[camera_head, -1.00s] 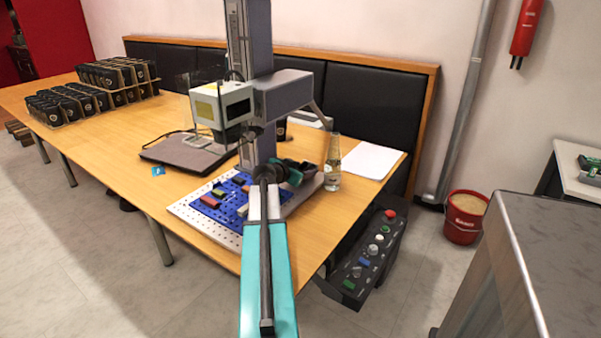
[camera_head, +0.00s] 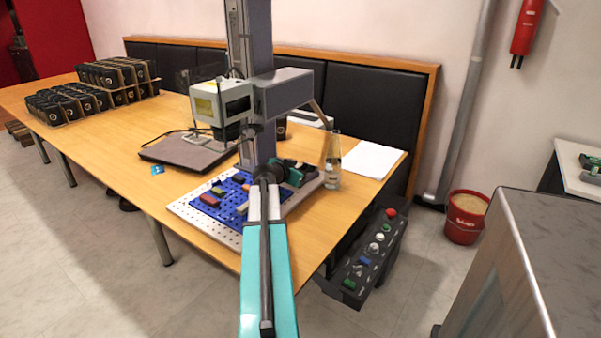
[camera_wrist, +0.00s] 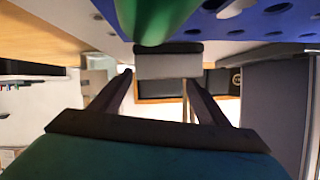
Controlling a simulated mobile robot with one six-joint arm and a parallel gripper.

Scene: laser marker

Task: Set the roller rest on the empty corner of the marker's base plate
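The marker (camera_head: 225,103) stands on the table with its head on a tall column. Its pale perforated base plate (camera_head: 184,211) carries a blue perforated plate (camera_head: 205,208) with several small coloured blocks. In the wrist view the blue plate (camera_wrist: 262,20) fills the top right, beside a blurred green rounded thing (camera_wrist: 158,18). My gripper (camera_wrist: 160,77) has its two fingers apart, with a visible gap between them. A grey, dark-topped block (camera_wrist: 168,65) shows at the fingertips, seemingly beyond them. I cannot tell which thing is the roller rest.
A bottle (camera_head: 333,160) stands right of the marker, near white paper (camera_head: 372,159). A closed dark laptop (camera_head: 185,151) lies to the left. A control box (camera_head: 368,258) with buttons is beside the table. The table's front left stretch is clear.

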